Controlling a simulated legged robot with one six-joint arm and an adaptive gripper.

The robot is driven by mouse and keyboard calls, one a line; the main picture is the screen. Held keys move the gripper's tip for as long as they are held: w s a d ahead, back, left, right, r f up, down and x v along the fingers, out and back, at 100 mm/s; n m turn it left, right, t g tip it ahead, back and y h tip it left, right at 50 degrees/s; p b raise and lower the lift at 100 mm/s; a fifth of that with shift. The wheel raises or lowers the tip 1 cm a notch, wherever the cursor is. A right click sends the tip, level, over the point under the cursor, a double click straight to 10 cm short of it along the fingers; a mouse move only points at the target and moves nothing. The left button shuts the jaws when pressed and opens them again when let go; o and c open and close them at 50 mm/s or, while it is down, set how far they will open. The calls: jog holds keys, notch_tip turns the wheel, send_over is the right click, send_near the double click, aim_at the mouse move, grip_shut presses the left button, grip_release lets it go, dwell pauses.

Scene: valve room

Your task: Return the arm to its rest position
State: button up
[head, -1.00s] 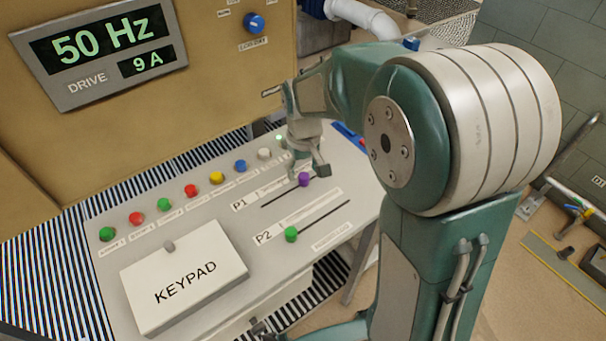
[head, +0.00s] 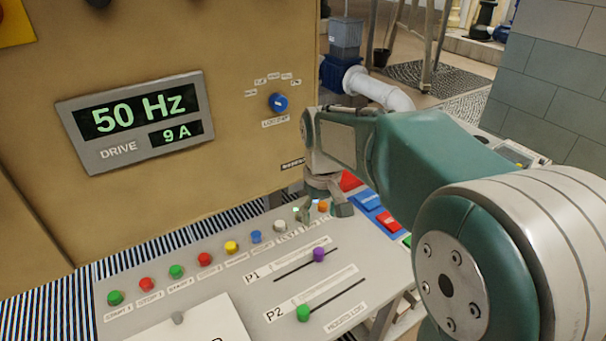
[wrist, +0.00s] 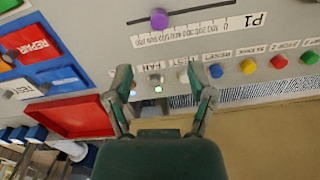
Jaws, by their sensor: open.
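My gripper (head: 323,208) is at the end of my arm over the far right part of the sloped control panel (head: 225,275). It points down near the right end of the button row. In the wrist view my gripper (wrist: 160,80) has its two fingers spread, with nothing between them but the panel and a small switch beyond. The purple P1 slider knob (head: 319,254) is nearer the head camera than the fingers. It also shows in the wrist view (wrist: 159,19), apart from the fingers. My arm's links fill the right side of the head view.
A drive display (head: 136,121) reads 50 Hz and 9 A on the tan cabinet, which has a blue selector knob (head: 278,102). The green P2 knob (head: 303,313) is on the panel. A red cover (wrist: 77,117) and a blue-and-red switch block (wrist: 45,60) are close to the gripper.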

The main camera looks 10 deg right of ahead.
jog(key=s+d+r+m+t, duration=0.1)
jog(key=s+t, duration=0.1)
jog(key=s, duration=0.7)
jog(key=s+d+r+m+t, duration=0.1)
jog(key=s+d+r+t, duration=0.1)
jog(key=s, duration=0.8)
jog(key=shift+d+m+t, duration=0.2)
jog(key=shift+m+t, duration=0.2)
jog(key=shift+t, duration=0.4)
